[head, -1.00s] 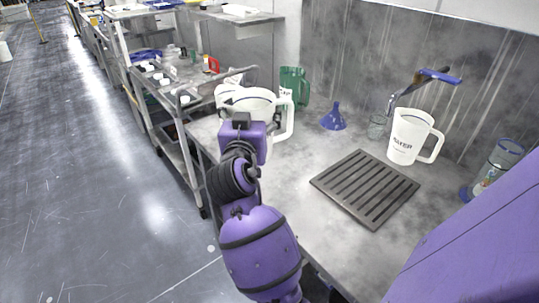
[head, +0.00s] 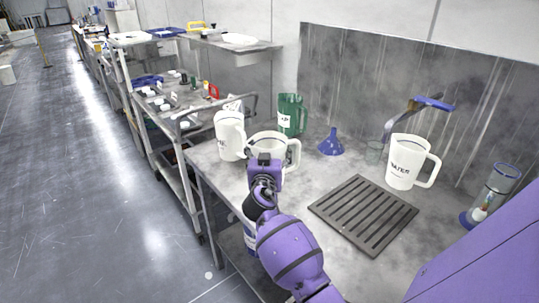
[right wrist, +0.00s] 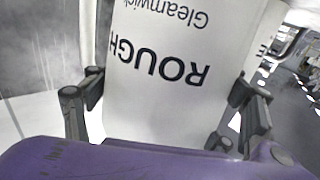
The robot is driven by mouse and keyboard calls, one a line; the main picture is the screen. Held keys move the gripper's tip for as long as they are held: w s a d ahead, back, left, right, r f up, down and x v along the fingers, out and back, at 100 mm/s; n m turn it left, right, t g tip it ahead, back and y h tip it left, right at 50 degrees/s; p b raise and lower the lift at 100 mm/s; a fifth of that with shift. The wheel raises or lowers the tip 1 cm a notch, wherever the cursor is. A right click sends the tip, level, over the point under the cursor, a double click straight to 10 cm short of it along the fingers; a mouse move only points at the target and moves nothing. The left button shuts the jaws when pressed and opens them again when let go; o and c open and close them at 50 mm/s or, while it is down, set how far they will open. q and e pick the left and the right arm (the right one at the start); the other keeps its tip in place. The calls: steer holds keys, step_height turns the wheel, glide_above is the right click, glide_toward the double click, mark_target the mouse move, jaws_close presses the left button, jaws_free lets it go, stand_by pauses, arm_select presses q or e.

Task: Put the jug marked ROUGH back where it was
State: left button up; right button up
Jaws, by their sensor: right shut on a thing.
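The white jug marked ROUGH (right wrist: 160,75) fills the right wrist view, its lettering upside down there. In the head view this jug (head: 270,150) is at the bench's left end, its handle toward the right. My right gripper (head: 264,166) is shut on it, with one finger on each side of its body. The jug's base is hidden behind the gripper, so I cannot tell whether it touches the bench. Another white jug (head: 229,136) stands just left of it, and a green jug (head: 291,116) stands behind. My left gripper is not in view.
A blue funnel (head: 331,144), a dark slotted rack (head: 364,214) and a white jug marked WATER (head: 408,162) are on the grey bench (head: 300,205) to the right. A laden cart (head: 172,117) stands left. Bare bench lies between the held jug and the rack.

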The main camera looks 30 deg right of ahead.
steer(key=shift+f, duration=0.55)
steer(key=shift+f, duration=0.25)
steer(key=o, duration=2.1)
steer(key=shift+r, duration=0.15)
